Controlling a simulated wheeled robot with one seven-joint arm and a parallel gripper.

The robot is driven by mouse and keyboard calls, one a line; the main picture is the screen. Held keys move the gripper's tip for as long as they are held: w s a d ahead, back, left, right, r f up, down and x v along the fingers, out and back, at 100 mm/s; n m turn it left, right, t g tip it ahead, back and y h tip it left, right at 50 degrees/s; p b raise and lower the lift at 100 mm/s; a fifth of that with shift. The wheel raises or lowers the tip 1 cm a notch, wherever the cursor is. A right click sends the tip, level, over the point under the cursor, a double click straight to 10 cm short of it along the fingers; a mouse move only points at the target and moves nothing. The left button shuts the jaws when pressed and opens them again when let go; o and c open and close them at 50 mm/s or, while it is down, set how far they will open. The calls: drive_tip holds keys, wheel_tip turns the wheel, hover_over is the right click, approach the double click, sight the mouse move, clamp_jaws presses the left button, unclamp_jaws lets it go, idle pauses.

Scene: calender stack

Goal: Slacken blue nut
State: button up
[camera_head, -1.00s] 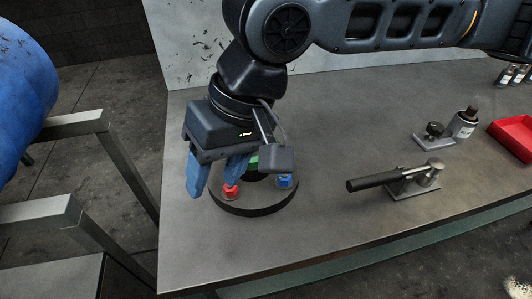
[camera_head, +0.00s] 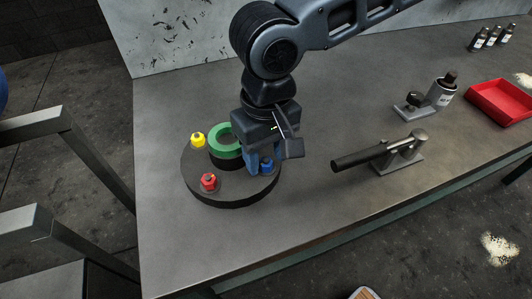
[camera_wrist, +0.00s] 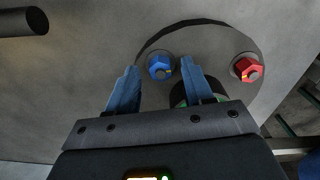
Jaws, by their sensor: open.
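The blue nut (camera_head: 267,167) sits on a round dark base (camera_head: 225,196) on the bench. It shows clearly in the wrist view (camera_wrist: 160,67) as a hex nut. My gripper (camera_wrist: 160,75) is open, with one blue finger on each side of the nut in that view. In the head view my gripper (camera_head: 258,160) points down at the right side of the base and partly hides the nut. I cannot tell whether the fingers touch it. The red nut (camera_head: 208,182) and yellow nut (camera_head: 198,140) stand elsewhere on the base, around a green ring (camera_head: 226,139).
A metal fixture with a black handle (camera_head: 362,159) lies right of the base. The bench front is clear.

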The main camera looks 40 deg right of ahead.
drive_tip(key=shift+f, duration=0.2)
clamp_jaws()
idle(0.4)
